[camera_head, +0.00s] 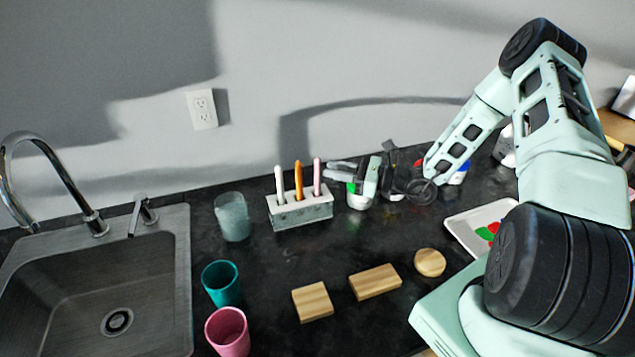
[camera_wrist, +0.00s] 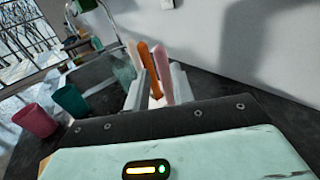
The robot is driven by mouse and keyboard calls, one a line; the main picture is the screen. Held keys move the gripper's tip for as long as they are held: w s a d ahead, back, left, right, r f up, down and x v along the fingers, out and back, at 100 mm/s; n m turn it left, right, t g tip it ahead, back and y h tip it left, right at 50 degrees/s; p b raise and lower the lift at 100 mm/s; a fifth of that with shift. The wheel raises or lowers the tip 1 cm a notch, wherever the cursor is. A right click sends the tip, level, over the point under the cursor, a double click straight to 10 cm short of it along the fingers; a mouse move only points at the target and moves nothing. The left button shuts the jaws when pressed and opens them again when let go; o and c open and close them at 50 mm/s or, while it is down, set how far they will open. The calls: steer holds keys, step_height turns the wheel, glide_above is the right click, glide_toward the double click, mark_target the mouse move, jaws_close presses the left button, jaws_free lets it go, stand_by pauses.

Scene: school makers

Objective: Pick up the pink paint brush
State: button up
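The pink paint brush (camera_head: 317,176) stands upright in the right-hand slot of a grey block holder (camera_head: 300,214), beside an orange brush (camera_head: 298,180) and a white brush (camera_head: 279,184). My gripper (camera_head: 337,171) is just right of the pink brush, level with its upper part, its fingers pointing left toward it. In the wrist view the gripper (camera_wrist: 160,88) is open and empty. The pink brush (camera_wrist: 163,74) shows in the gap between the two fingers, beyond the tips, with the orange brush (camera_wrist: 150,68) just behind. The brushes' lower ends are hidden in the holder.
A glass jar (camera_head: 232,218) stands left of the holder, with teal (camera_head: 221,284) and pink cups (camera_head: 228,332) nearer. Wooden blocks (camera_head: 375,282) lie in front. A white tray (camera_head: 462,228) is right. The wall is close behind.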

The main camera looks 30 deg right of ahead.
steer(key=p+x, duration=0.1)
steer(key=x, duration=0.1)
steer(key=p+x, duration=0.1)
steer(key=x, duration=0.1)
steer(key=shift+w+r, duration=0.2)
steer(key=shift+r, duration=0.2)
steer(key=shift+w+a, duration=0.35)
steer(key=shift+w, duration=0.05)
steer(key=shift+f, duration=0.1)
jaws_close()
